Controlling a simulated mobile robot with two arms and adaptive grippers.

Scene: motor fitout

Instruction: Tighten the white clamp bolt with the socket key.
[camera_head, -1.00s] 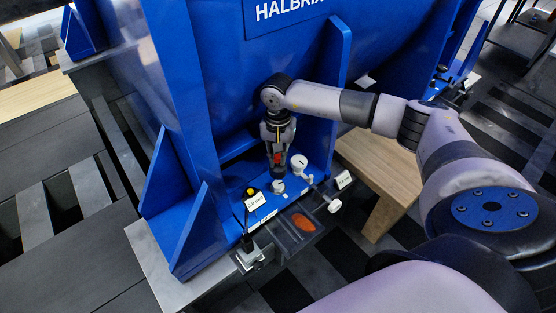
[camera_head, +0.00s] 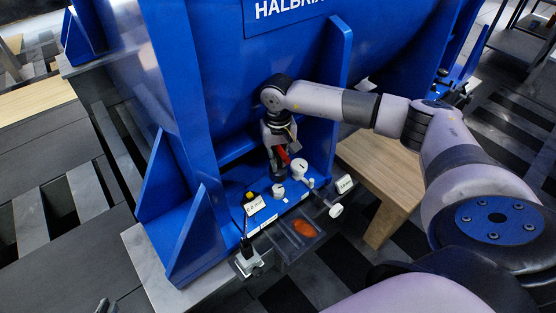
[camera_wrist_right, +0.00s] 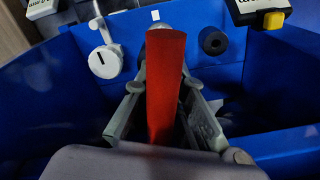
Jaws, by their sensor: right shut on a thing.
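My right gripper (camera_head: 281,158) is shut on the red-handled socket key (camera_head: 284,155), above the blue ledge of the machine. In the right wrist view the red handle (camera_wrist_right: 166,85) stands between the two fingers; its socket end is hidden. A white round head with a dark slot (camera_head: 299,167) is just right of the gripper, and also shows in the right wrist view (camera_wrist_right: 105,62). A small pale cap (camera_head: 278,190) sits below the gripper. I cannot tell whether the key touches a bolt. A small dark tip (camera_head: 106,305) at the lower left edge may be my left gripper.
A yellow button (camera_head: 250,195) and white labels are on the ledge. A white-ended bar (camera_head: 336,210) sticks out at the right. A dark tray with an orange piece (camera_head: 305,228) hangs in front. Blue upright plates (camera_head: 340,80) flank the working area. A wooden bench (camera_head: 385,175) stands at right.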

